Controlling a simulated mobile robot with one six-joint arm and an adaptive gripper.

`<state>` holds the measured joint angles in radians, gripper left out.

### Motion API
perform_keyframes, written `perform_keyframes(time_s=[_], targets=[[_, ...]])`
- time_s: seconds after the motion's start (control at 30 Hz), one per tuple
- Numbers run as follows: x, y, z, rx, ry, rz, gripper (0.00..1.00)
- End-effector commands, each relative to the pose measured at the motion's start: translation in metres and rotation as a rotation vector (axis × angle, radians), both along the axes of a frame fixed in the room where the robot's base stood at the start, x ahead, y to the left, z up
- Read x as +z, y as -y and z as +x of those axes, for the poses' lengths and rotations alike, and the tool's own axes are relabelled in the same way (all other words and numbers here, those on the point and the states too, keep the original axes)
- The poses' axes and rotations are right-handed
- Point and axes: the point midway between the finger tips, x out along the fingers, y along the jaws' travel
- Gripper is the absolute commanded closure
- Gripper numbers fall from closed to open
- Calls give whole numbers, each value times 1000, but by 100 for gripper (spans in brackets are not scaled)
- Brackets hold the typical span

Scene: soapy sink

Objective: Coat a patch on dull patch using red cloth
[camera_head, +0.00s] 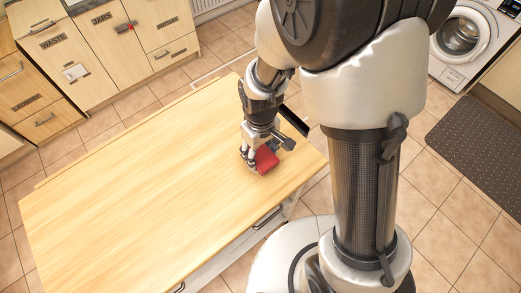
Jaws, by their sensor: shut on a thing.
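The red cloth (267,160) looks like a small rolled or folded bundle. My gripper (250,156) is shut on it, pointing down over the right end of the wooden worktop (130,190). The cloth is at or just above the wood; I cannot tell whether it touches. I cannot make out a dull patch on the visible wood. The surface under the gripper and cloth is hidden.
The worktop left of my gripper is bare. A dark flat thing (293,121) shows at its right edge, behind my gripper. Labelled cabinets (85,60) stand at the back left. A washing machine (462,38) and a dark mat (473,143) are at the right.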

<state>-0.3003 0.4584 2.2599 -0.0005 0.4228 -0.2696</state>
Motion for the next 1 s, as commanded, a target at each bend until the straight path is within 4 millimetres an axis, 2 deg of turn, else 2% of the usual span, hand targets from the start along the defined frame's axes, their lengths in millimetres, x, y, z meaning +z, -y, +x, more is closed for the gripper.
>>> perform_keyframes(time_s=[1.0], targets=[[-9,0,0,0,0,0,66]])
